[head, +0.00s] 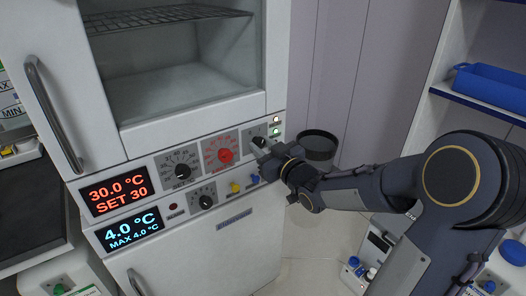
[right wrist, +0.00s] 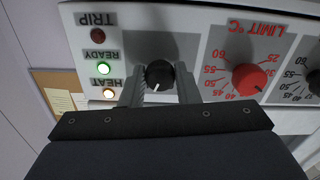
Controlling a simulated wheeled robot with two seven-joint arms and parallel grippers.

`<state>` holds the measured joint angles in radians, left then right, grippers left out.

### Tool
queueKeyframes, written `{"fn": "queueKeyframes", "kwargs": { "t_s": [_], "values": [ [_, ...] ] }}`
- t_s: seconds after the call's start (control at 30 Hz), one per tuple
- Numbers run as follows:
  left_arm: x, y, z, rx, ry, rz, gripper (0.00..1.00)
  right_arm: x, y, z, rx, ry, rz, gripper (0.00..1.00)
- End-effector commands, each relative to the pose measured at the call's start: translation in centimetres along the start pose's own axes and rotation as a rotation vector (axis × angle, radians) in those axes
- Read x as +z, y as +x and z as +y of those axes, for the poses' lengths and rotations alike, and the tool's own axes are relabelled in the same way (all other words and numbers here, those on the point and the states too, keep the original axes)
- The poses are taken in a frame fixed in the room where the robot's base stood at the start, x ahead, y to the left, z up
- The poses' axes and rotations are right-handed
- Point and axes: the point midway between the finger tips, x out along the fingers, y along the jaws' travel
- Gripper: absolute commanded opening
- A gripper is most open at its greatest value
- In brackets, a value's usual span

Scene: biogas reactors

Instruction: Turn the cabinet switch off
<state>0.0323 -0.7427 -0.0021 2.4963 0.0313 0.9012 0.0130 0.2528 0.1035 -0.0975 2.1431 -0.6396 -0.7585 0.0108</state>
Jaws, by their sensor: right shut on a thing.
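The cabinet switch, a small black knob with a white pointer line (right wrist: 159,76), is on the grey control panel of the white cabinet (head: 245,220). My right gripper (right wrist: 159,88) is shut on the switch, one finger on each side of it. In the head view my right gripper (head: 263,150) reaches the panel's right end and mostly hides the switch. In the upside-down wrist view, the READY lamp (right wrist: 103,68) glows green, the HEAT lamp (right wrist: 109,93) is lit pale orange, and the TRIP lamp (right wrist: 97,35) is dark red. My left gripper is not in view.
A red limit dial (right wrist: 250,79) sits beside the switch, and a black dial (head: 182,171) is further left. Displays (head: 115,193) read 30.0 °C and 4.0 °C. A dark round container (head: 318,147) stands behind my right arm. A shelf with a blue tray (head: 492,86) is at right.

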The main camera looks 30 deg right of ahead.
Motion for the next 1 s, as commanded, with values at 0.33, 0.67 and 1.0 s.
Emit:
{"fn": "queueKeyframes", "kwargs": {
  "t_s": [0.33,0.67,1.0],
  "values": [
    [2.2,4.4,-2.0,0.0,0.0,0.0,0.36,0.6,0.0,0.0,0.002,-0.31,0.005,0.06],
    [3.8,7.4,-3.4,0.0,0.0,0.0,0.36,0.4,0.0,0.1,0.002,-0.612,0.003,0.06],
    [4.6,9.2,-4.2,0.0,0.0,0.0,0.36,0.2,0.0,0.1,0.0,-0.834,0.001,0.06]
  ]
}}
